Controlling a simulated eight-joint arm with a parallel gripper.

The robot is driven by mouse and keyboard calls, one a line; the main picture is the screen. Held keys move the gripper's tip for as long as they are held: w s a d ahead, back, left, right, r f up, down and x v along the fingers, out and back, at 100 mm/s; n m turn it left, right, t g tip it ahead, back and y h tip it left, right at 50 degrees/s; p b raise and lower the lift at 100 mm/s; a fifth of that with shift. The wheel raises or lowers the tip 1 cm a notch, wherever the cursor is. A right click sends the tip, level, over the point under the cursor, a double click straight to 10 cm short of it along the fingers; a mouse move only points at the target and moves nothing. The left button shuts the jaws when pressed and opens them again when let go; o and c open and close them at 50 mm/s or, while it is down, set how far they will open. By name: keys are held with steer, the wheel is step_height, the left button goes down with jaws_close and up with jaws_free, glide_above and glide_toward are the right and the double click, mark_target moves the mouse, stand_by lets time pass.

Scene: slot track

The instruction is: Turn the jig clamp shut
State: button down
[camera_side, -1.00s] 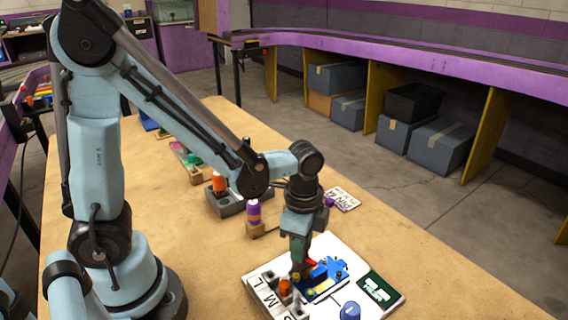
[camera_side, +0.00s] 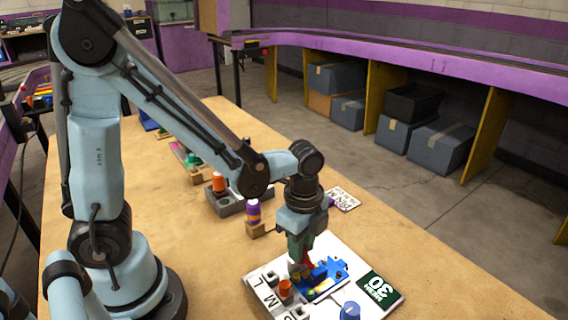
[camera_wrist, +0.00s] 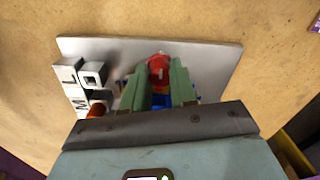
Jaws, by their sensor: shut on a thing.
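The blue jig (camera_side: 338,268) sits on a white board (camera_side: 329,245) near the front of the table. Its red clamp handle (camera_side: 308,259) shows beside my gripper (camera_side: 300,268), which is down at the jig. In the wrist view the green fingers of my gripper (camera_wrist: 158,75) are shut on the red handle (camera_wrist: 157,64), one finger on each side. The blue of the jig (camera_wrist: 161,101) shows just below the handle between the fingers. The fingers hide much of the jig and the foot of the handle.
An orange plug (camera_side: 285,288) stands in the lettered sockets on the board's left. A blue knob (camera_side: 350,311) and a dark green panel reading 30 (camera_side: 379,288) are on its front and right. A purple-banded cylinder on a wooden block (camera_side: 253,211) stands behind.

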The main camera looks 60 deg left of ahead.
steer(key=c, duration=0.9)
jaws_free()
steer(key=shift+r, duration=0.1)
step_height(320, 180, up, 12)
steer(key=s+a+n+t, duration=0.1)
steer(key=a+n+t, duration=0.5)
steer(key=n, duration=0.9)
steer(key=shift+s+f+t, duration=0.25)
steer(key=shift+f+t, duration=0.05)
steer(key=shift+t, duration=0.3)
